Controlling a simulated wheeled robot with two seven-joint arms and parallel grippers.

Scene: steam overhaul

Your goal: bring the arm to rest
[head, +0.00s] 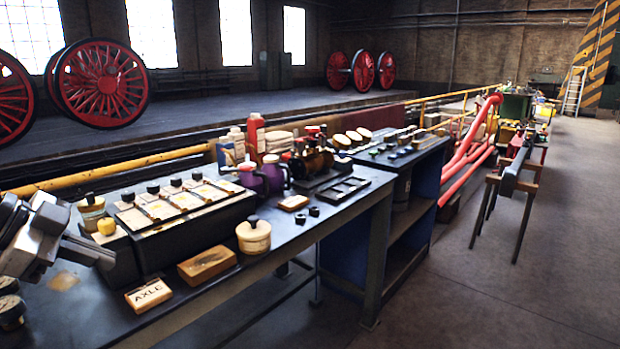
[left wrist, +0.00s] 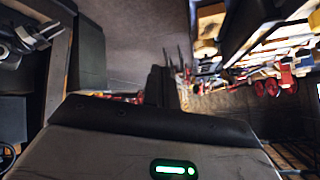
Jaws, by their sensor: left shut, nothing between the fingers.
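My left gripper (head: 98,254) is at the left edge of the head view, over the near left end of the dark workbench (head: 225,285). It is shut and empty, its fingers pointing right, close to a black box with labelled, black-knobbed lids (head: 160,238). I cannot tell whether it touches the box. In the left wrist view a dark finger part (left wrist: 160,85) stands up in the middle, and the room looks tilted. My right gripper is not seen in the head view.
By my left gripper are a lidded jar (head: 92,212), an AXLE block (head: 148,295), a wooden block (head: 207,264) and a round tin (head: 254,236). Purple cans (head: 274,176) stand farther back. A yellow rail (head: 120,168) runs behind the bench.

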